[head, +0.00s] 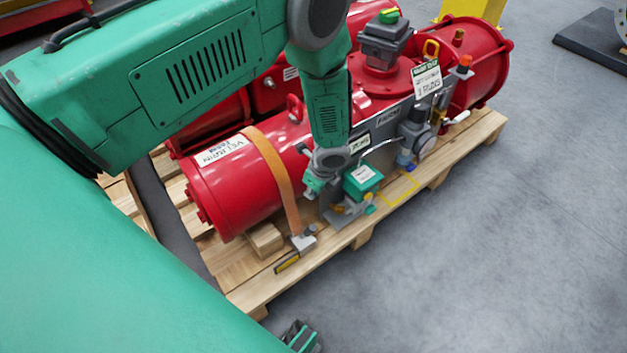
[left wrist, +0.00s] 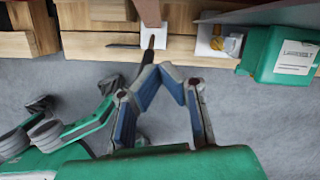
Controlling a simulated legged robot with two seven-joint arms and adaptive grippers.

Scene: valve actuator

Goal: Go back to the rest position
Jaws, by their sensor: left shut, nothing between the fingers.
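My left arm comes in from the left in the head view, bends at the top and reaches down in front of the red valve actuator (head: 222,195). Its left gripper (head: 313,188) hangs near the orange strap (head: 272,170) and left of a small green labelled box (head: 364,179). In the left wrist view the left gripper (left wrist: 163,72) has its blue-grey fingers drawn together with nothing between them. The green box (left wrist: 290,58) lies to its right there. A dark and green end that looks like my right gripper (head: 302,336) shows only partly at the bottom edge.
The actuator is strapped on a wooden pallet (head: 262,283), which stands on a grey floor (head: 480,240). A strap buckle (head: 303,241) sits near the pallet's front edge. Grey valve fittings (head: 412,135) stick out from the actuator's front.

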